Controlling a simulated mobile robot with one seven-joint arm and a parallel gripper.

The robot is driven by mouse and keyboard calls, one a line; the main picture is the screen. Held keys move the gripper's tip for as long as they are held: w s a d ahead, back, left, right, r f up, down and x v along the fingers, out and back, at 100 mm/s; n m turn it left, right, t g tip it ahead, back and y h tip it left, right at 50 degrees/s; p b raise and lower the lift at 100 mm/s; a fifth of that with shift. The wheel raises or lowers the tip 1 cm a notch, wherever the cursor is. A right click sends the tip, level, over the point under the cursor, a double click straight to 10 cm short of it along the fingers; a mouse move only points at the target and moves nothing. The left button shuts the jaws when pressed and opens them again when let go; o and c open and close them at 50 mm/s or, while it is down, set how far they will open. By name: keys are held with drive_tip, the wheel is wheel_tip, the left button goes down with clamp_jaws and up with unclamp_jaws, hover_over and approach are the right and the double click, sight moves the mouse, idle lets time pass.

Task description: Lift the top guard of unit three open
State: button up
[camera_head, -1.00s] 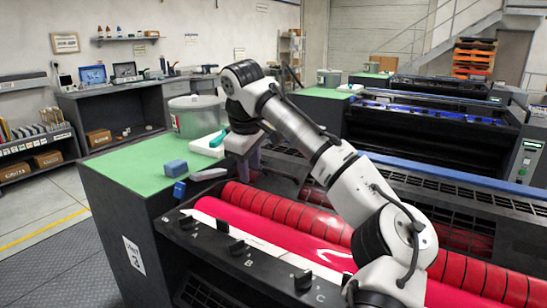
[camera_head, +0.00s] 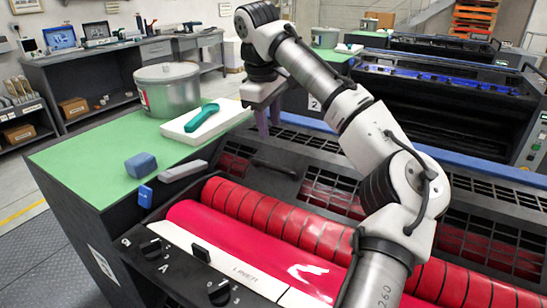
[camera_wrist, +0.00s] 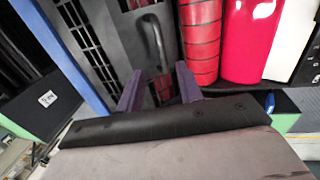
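The near ink unit has red rollers and a dark slotted top guard (camera_head: 335,190) behind them, lying closed. A dark bar handle (camera_head: 272,168) sits near the guard's left end; it also shows in the wrist view (camera_wrist: 154,42). My gripper (camera_head: 268,130) is above the guard near the handle, apart from it. In the wrist view its two purple fingers (camera_wrist: 159,70) are spread with nothing between them, and the handle appears just beyond the gap. The near unit's label (camera_head: 103,263) is too slanted to read well; the unit behind it is marked 2 (camera_head: 314,102).
The green side top (camera_head: 80,160) holds a metal pot (camera_head: 168,92), a white slab (camera_head: 190,125) with a teal tool (camera_head: 202,117), a blue block (camera_head: 140,165) and a grey piece (camera_head: 183,171). Knobs line the front panel (camera_head: 165,262). A blue rail (camera_head: 450,165) runs behind the guard.

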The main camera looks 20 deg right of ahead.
sight(274, 166)
drive_tip(key=f, duration=0.4)
drive_tip(key=w+d+f, duration=0.1)
drive_tip(key=f, duration=0.6)
drive_tip(key=shift+w+d+f+p, duration=0.3)
drive_tip(key=shift+w+f+p, duration=0.05)
drive_tip(key=shift+p, duration=0.05)
clamp_jaws()
